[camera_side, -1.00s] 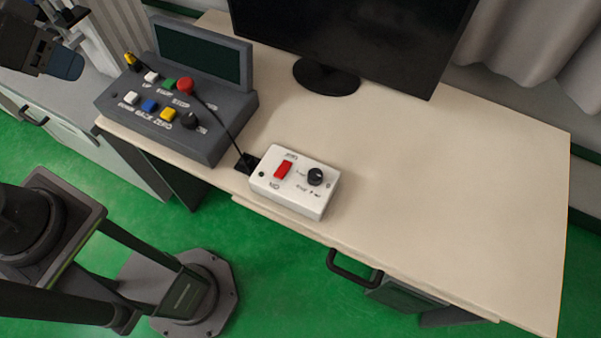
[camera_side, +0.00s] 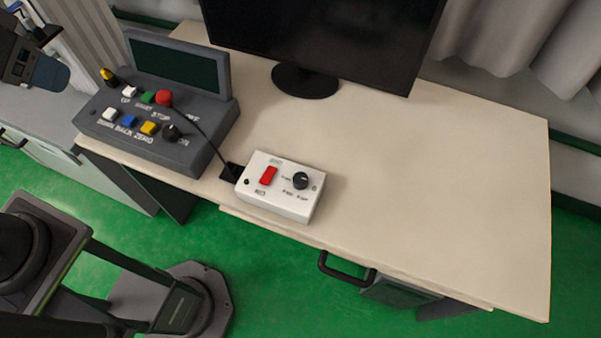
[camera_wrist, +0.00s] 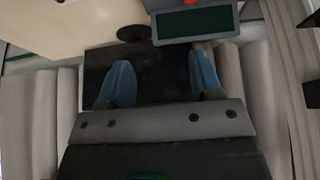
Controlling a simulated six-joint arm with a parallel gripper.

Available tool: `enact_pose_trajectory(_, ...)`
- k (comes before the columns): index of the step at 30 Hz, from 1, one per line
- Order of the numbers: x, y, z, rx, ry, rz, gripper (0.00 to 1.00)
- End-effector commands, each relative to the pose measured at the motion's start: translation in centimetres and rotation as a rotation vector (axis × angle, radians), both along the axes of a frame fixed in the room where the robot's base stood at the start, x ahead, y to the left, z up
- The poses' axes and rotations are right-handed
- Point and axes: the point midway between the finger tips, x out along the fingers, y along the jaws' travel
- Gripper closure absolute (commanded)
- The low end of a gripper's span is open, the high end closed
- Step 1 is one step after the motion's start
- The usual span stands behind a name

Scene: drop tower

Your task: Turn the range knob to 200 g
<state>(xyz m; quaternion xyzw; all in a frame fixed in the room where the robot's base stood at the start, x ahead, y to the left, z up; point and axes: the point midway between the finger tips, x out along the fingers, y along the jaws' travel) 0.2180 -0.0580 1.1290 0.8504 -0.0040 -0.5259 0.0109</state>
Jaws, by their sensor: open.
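A white control box (camera_side: 275,205) sits near the front edge of the table in the side view. The black round knob (camera_side: 301,180) is on its right half, with small printed labels around it that are too blurred to read. I cannot tell which label the knob points to. A red rocker switch (camera_side: 268,175) is to the knob's left. My gripper (camera_wrist: 162,82) shows in the wrist view with its two blue fingers apart and nothing between them. In the side view a blue fingertip (camera_side: 50,74) shows at the far upper left, well away from the box.
A grey console (camera_side: 205,160) with coloured buttons, a black knob (camera_side: 171,132) and a dark screen stands left of the box. A black cable (camera_side: 205,140) runs between them. A monitor (camera_side: 330,35) stands at the back. The table's right side (camera_side: 450,190) is clear.

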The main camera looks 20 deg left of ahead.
Motion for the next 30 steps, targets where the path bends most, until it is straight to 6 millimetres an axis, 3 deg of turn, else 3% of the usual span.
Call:
enact_pose_trajectory(8,7.1,-6.3,0.2,-0.068,0.150,0.015,0.41)
enact_pose_trajectory(15,12.3,-14.5,-3.1,-0.083,0.280,0.050,0.41)
enact_pose_trajectory(19,13.9,-19.7,-6.5,-0.072,0.346,0.073,0.41)
enact_pose_trajectory(24,14.4,-26.0,-11.7,-0.046,0.416,0.107,0.41)
enact_pose_trajectory(30,13.9,-30.1,-15.8,-0.020,0.456,0.136,0.41)
